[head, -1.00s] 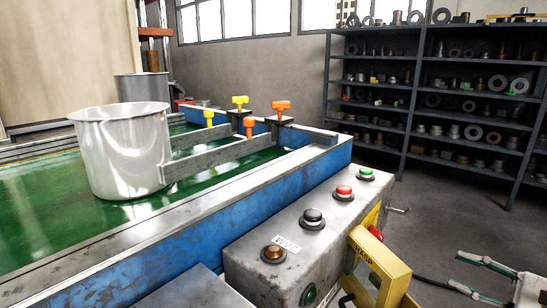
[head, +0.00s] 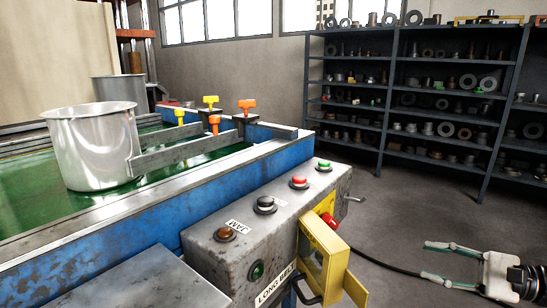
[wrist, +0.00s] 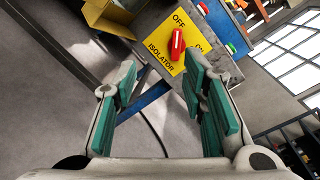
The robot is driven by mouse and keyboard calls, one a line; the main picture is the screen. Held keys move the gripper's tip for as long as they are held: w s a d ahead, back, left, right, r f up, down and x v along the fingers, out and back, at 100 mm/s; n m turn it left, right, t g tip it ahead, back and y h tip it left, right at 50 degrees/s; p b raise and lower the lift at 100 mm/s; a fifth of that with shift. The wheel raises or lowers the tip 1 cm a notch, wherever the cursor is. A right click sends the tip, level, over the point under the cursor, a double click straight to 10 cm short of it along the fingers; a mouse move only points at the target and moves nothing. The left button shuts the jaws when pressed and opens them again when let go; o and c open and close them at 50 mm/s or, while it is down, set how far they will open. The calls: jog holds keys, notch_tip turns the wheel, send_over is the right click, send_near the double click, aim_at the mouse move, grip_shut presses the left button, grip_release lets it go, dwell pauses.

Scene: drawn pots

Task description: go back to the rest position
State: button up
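My gripper (head: 424,259) is open and empty at the lower right of the head view, out over the floor to the right of the control box (head: 225,255). In the wrist view my gripper (wrist: 160,88) also shows open, its two green-padded fingers apart with nothing between them. Beyond the fingertips is the red isolator knob (wrist: 176,45) on a yellow plate marked OFF and ON. Its handle points roughly toward OFF. The knob (head: 327,219) also shows on the box's end in the head view. My gripper is apart from it.
A yellow hinged cover (head: 322,258) sticks out from the box. A blue-framed conveyor (head: 165,222) carries a metal pot (head: 95,150) at left. A black cable (head: 385,266) runs across the floor. Shelving (head: 387,110) stands at the back. Floor between shelving and box is clear.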

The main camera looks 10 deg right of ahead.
jog(key=s+a+r+n+g, duration=0.1)
jog(key=a+r+n+g, duration=0.2)
jog(key=a, duration=0.4)
jog(key=s+a+r+n+g+h, duration=0.1)
jog(key=a+r+n+g, duration=0.1)
jog(key=a+n+g, duration=0.3)
jog(key=s+a+r+g, duration=0.2)
jog(key=a+g, duration=0.1)
jog(key=a, duration=0.5)
jog(key=s+a+n+h, duration=0.3)
jog(key=s+n+h, duration=0.25)
jog(key=s, duration=0.25)
jog(key=s+a+n+h, duration=0.2)
jog(key=s+n+h, duration=0.2)
jog(key=s+h, duration=0.3)
notch_tip(320, 180, up, 30)
jog(key=s+t+y+p, duration=0.1)
jog(key=t+p, duration=0.2)
jog(key=p, duration=2.5)
jog(key=shift+d+r, duration=0.2)
